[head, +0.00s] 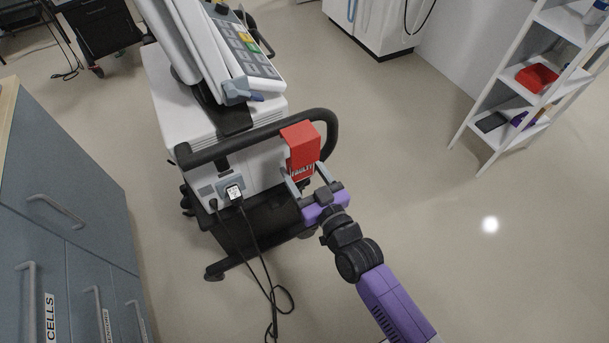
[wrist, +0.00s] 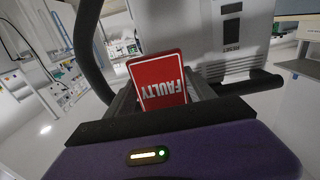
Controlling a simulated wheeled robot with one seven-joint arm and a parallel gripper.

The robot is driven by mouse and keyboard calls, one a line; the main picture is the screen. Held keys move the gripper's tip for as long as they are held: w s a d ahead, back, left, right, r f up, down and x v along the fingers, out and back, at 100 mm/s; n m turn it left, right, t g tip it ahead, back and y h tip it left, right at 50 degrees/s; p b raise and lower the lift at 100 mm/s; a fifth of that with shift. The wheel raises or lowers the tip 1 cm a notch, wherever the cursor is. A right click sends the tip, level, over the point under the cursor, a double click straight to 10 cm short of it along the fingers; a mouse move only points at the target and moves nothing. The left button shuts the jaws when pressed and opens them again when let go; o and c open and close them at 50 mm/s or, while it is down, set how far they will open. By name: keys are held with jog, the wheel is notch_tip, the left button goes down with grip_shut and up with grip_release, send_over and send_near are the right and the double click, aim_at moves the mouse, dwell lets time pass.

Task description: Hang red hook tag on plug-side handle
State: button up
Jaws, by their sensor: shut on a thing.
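The red hook tag (head: 302,148), marked FAULTY, is at the right part of the black handle (head: 232,143) on the ventilator cart's plug side. Its red top overlaps the bar in the head view; I cannot tell whether the hook is seated on it. My gripper (head: 308,180) is shut on the tag's lower part, below the bar. In the wrist view the tag (wrist: 157,82) stands between the fingers, its lettering upside down, with the handle's curved end (wrist: 90,50) to the left. The white plug (head: 234,192) sits in the cart's side, left of my gripper.
Black cables (head: 262,260) hang from the plug side to the floor. Blue-grey drawers (head: 70,200) stand at the left. A white shelf (head: 520,75) with a red bin (head: 537,77) is at the right. The floor between cart and shelf is clear.

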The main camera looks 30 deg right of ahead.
jog(key=w+f+b, duration=0.1)
jog(key=w+b, duration=0.2)
jog(key=w, duration=0.4)
jog(key=shift+w+f+b, duration=0.15)
jog(key=shift+f+b, duration=0.1)
jog(key=shift+b, duration=0.05)
dwell(0.3)
dwell(0.4)
jog(key=o, duration=1.5)
jog(key=shift+c, duration=0.2)
jog(key=s, duration=0.7)
jog(key=shift+s, duration=0.4)
